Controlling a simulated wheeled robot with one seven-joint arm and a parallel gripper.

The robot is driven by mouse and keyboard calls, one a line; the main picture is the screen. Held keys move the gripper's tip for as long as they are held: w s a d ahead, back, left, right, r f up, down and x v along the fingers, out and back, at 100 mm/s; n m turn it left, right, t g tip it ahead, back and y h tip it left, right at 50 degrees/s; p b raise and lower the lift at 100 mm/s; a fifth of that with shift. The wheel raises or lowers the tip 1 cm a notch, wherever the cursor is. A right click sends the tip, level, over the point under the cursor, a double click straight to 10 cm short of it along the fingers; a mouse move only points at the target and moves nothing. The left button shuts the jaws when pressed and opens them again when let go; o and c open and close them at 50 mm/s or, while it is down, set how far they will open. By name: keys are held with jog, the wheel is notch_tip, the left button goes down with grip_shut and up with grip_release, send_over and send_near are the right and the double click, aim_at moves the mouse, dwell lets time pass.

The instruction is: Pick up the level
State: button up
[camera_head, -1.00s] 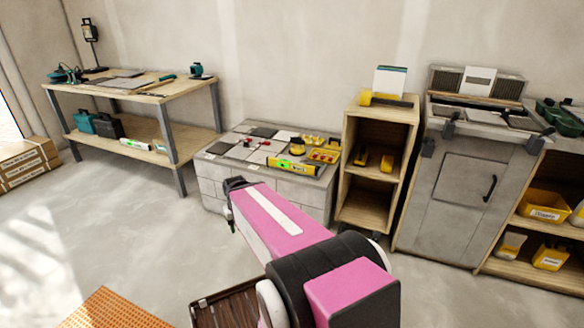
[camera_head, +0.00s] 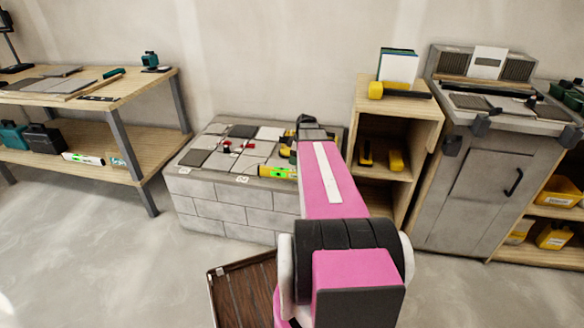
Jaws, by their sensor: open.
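A yellow level with a bright green part (camera_head: 278,172) lies along the front edge of the tiled top of the grey block platform (camera_head: 225,215). Its right end is hidden behind my arm. My gripper (camera_head: 308,122) is at the far end of my pink arm, over the right part of the platform and apart from the visible part of the level. The gripper is open; its fingers are mostly hidden. A second, white and green level (camera_head: 83,159) lies on the lower shelf of the workbench at left.
Grey and white tiles with small red pieces cover the platform top. A wooden workbench (camera_head: 150,88) stands at left. A wooden shelf unit (camera_head: 398,105) and a grey cabinet (camera_head: 463,190) stand close at right. The floor (camera_head: 110,250) in front is clear at left.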

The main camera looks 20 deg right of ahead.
aim_at(289, 170)
jog(key=shift+w+d+f, duration=0.1)
jog(key=shift+w+d, duration=0.1)
jog(key=x, duration=0.5)
jog(key=shift+w+a+x, duration=0.1)
jog(key=shift+a+x, duration=0.15)
jog(key=shift+x, duration=1.15)
jog(key=shift+w+a+x, duration=0.1)
jog(key=shift+a+x, duration=0.1)
jog(key=shift+x, duration=1.2)
grip_shut()
